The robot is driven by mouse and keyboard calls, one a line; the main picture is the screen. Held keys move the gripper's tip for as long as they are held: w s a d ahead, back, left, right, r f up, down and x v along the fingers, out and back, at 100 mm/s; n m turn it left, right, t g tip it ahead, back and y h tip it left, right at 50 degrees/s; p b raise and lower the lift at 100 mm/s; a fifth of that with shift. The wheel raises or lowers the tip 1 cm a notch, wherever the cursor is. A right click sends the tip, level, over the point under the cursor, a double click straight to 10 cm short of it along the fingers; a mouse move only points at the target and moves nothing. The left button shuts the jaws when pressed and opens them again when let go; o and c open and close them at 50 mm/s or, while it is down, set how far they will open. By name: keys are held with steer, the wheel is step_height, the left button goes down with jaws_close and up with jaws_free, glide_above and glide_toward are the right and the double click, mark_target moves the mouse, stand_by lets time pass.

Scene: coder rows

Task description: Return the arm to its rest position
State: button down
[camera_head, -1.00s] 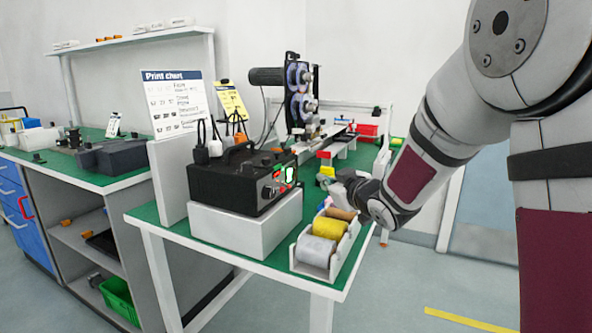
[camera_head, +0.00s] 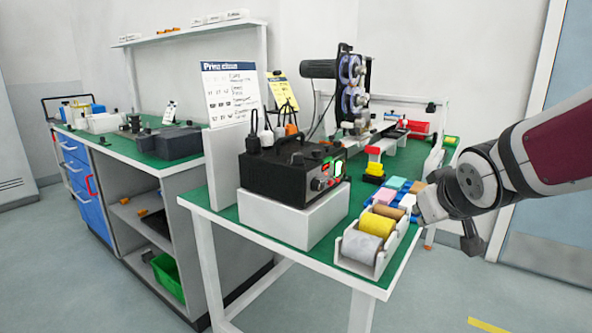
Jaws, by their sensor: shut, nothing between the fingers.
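My gripper (camera_head: 429,204) is at the wrist's left end, near the bench's right edge, just right of the spool holder. It is seen small and partly hidden by the wrist; it is shut with nothing in it. The white spool holder (camera_head: 345,250) stands at the bench's front right corner with a grey spool (camera_head: 363,247), a yellow spool (camera_head: 377,224) and a brown spool (camera_head: 388,211).
A black coder unit (camera_head: 287,178) sits on a white block (camera_head: 290,217). Behind the spools are coloured blocks (camera_head: 396,183) and a yellow and red piece (camera_head: 374,170). A printing machine (camera_head: 352,90) stands at the back. Floor right of the bench is clear below my arm.

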steer(key=s+a+f+m+g, duration=0.1)
steer(key=s+a+f+g, duration=0.15)
steer(key=s, duration=0.95)
steer(key=s+a+f+g+y, duration=0.1)
steer(key=s+g, duration=0.3)
steer(key=s, duration=0.7)
steer(key=s+a+f+m+g, duration=0.1)
steer(key=s+a+g, duration=0.15)
steer(key=s, duration=0.95)
step_height(320, 180, up, 28)
steer(key=t+p, duration=0.3)
steer(key=p, duration=2.3)
steer(key=shift+d, duration=0.3)
steer(key=shift+s+f, duration=0.1)
